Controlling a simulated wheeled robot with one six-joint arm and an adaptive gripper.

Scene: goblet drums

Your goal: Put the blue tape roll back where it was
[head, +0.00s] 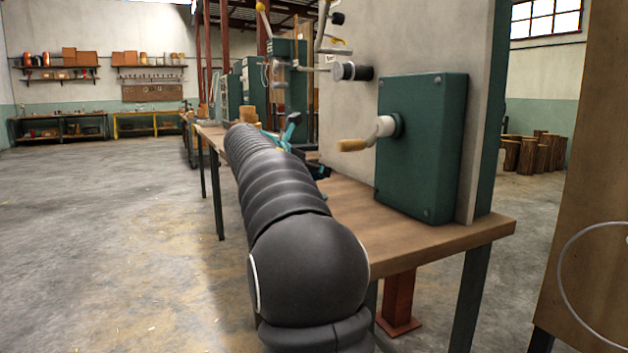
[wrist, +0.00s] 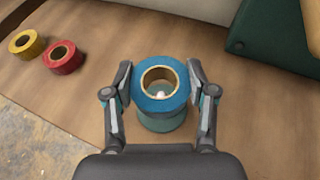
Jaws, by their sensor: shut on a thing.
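The blue tape roll (wrist: 160,103) is between the two fingers of my gripper (wrist: 160,80) in the wrist view, with a finger against each side. My gripper is shut on it. The roll's tan core faces the camera, and a small pale spot shows inside the hole. A dull teal-green round thing (wrist: 161,124) shows just below the blue roll; I cannot tell whether they touch. In the head view my dark arm reaches over the bench, and the blue roll cannot be made out behind it.
A red tape roll (wrist: 63,57) and a yellow tape roll (wrist: 27,44) lie on the wooden bench (wrist: 60,95) at the left, near its edge. A green box with a crank (head: 424,145) stands on the bench's near end. Bare wood lies between the red roll and my gripper.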

